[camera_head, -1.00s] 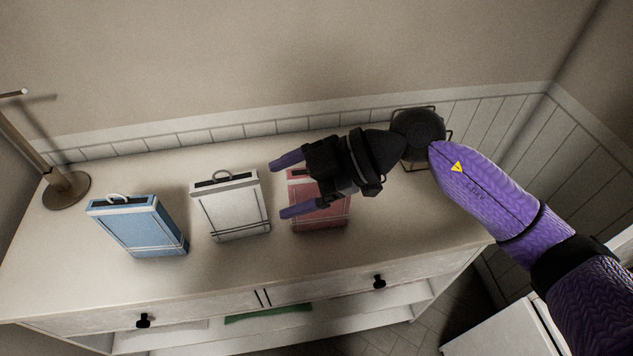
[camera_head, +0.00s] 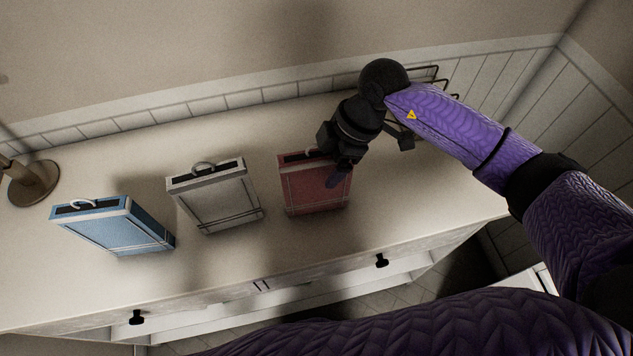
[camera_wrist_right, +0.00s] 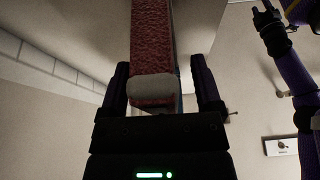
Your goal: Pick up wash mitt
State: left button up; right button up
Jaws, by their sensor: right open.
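No item is plainly recognisable as a wash mitt; three flat upright pieces stand in a row on the cabinet. The red one (camera_head: 316,190) is at the right, the white one (camera_head: 216,200) in the middle and the blue one (camera_head: 118,226) at the left. My right gripper (camera_head: 340,173) is over the right top part of the red piece. In the right wrist view, the red piece (camera_wrist_right: 153,45) and its pale end lie between the open fingers (camera_wrist_right: 158,68); contact is unclear. A black gripper, seemingly my left (camera_wrist_right: 266,22), is small at the upper right there.
The cabinet top (camera_head: 130,180) is clear around the row. A lamp base (camera_head: 33,184) stands at the left end. A dark wire rack (camera_head: 432,76) is behind my right arm. The tiled wall borders the back; drawer knobs (camera_head: 381,261) face front.

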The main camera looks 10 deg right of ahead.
jog(key=shift+r, duration=0.1)
grip_shut()
dwell(0.4)
